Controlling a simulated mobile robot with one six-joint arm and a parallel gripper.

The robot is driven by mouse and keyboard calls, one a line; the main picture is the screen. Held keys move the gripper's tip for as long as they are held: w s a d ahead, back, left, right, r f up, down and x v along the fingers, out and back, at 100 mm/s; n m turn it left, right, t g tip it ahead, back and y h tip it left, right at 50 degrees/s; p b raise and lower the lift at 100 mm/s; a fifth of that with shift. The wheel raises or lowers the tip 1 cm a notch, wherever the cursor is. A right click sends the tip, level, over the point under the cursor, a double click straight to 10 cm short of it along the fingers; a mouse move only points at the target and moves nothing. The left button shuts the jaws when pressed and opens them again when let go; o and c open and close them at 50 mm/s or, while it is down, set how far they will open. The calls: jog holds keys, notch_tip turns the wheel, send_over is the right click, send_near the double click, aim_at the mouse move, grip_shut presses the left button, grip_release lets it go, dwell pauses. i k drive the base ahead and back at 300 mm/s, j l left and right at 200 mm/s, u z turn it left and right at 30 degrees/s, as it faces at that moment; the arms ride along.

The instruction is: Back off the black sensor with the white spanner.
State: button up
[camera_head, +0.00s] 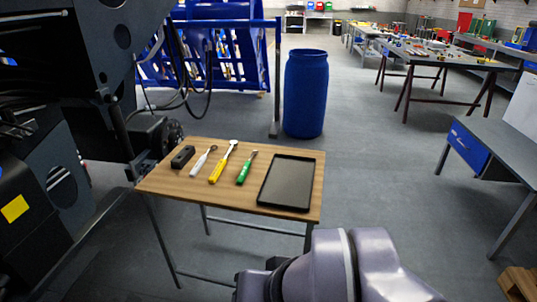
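The white spanner (203,161) lies on the wooden table, left of a yellow-handled tool. I cannot pick out the black sensor for certain. A small black block (183,157) lies at the left of the table, beside the white spanner, but I cannot tell what it is. The dark machine (65,90) on the left has many black parts, too dark and small to tell apart. My arm shows at the bottom of the picture, in front of the table. My gripper is not in view.
The wooden table (150,184) also holds a yellow-handled tool (222,164), a green-handled tool (246,168) and a black tray (287,184). A blue barrel (305,93) stands behind it. A grey workbench (505,150) stands at the right. The floor between is clear.

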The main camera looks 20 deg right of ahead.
aim_at(200, 161)
jog(key=i+j+u, duration=0.1)
jog(key=j+u, duration=0.25)
jog(key=u, duration=0.15)
jog(key=i+j+u, duration=0.1)
jog(key=j+u, duration=0.2)
jog(key=u, duration=0.15)
jog(key=i+j+u, duration=0.2)
jog(key=u, duration=0.3)
jog(key=i+j+u, duration=0.2)
jog(key=u, duration=0.3)
jog(key=i+j+u, duration=0.1)
jog(key=i+u, duration=0.15)
jog(key=u, duration=0.2)
jog(key=z, duration=3.05)
